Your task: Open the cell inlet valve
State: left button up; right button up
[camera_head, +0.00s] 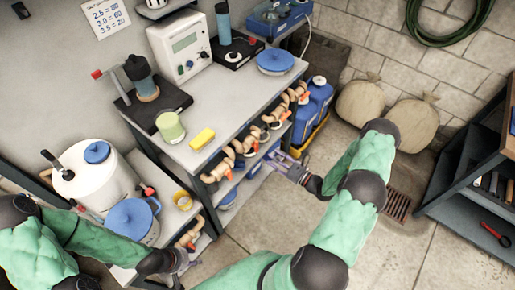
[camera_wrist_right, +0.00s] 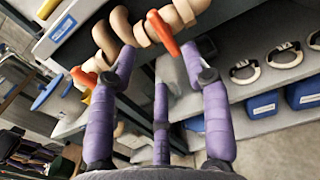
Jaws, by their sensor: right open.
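Tan pipework (camera_head: 218,170) with several orange-handled valves runs along the front of the bench; I cannot tell which is the cell inlet valve. My right gripper (camera_head: 283,164) is open in front of this pipework. In the right wrist view its purple fingers (camera_wrist_right: 158,62) spread towards a tan pipe (camera_wrist_right: 118,25) with an orange valve lever (camera_wrist_right: 163,33). The lever lies between and beyond the fingertips, and nothing is held. A second orange lever (camera_wrist_right: 84,78) is at the left finger. My left gripper (camera_head: 184,262) is low by the lower left shelf; its jaws are unclear.
The grey bench (camera_head: 215,115) carries a white meter (camera_head: 182,46), a green cup (camera_head: 170,127) and a yellow block (camera_head: 202,139). Blue canisters (camera_head: 313,98) stand at its right end. A dark shelf unit (camera_head: 465,165) is at the right. Open floor lies between.

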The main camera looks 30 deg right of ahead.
aim_at(257, 148)
jog(key=b+x, duration=0.1)
jog(key=x, duration=0.7)
jog(key=shift+a, duration=0.1)
grip_shut()
